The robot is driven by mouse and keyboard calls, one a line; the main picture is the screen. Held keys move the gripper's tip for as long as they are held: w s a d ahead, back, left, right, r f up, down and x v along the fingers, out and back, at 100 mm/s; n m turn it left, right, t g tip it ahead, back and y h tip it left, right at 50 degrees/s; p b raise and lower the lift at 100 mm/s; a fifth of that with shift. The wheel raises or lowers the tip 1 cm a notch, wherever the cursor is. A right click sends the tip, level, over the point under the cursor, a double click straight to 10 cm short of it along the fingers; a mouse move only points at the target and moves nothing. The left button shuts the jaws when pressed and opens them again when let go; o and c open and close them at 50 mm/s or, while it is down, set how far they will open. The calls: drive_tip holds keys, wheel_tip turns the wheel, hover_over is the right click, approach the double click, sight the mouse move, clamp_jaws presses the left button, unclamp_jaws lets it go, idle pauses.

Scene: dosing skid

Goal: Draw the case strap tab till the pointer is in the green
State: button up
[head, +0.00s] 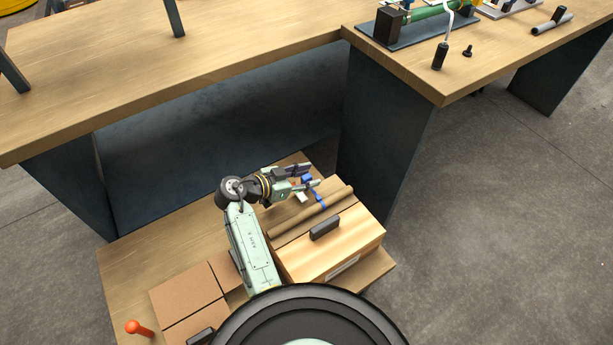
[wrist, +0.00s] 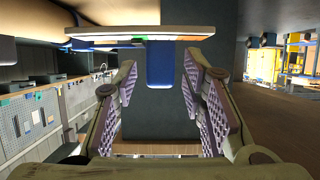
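The wooden case (head: 345,251) sits on a low wooden platform, with a dark handle on its front. A blue strap piece (head: 319,201) crosses a long brown bar on the case. My gripper (head: 308,178) is over the back of the case, close to a small blue part. In the wrist view, the blue strap tab (wrist: 160,67) hangs below a flat plate (wrist: 140,37) with blue, green and orange-red edge colours. My gripper (wrist: 163,88) is open, its fingers either side of the tab with gaps. The pointer cannot be made out.
Brown boxes (head: 188,292) and an orange knob (head: 138,328) are at the platform's left. The long workbench (head: 210,52) stands behind, and its dark leg panel (head: 385,135) rises close behind the case. Open floor (head: 500,220) lies to the right.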

drive_tip(key=v, duration=1.2)
idle(0.4)
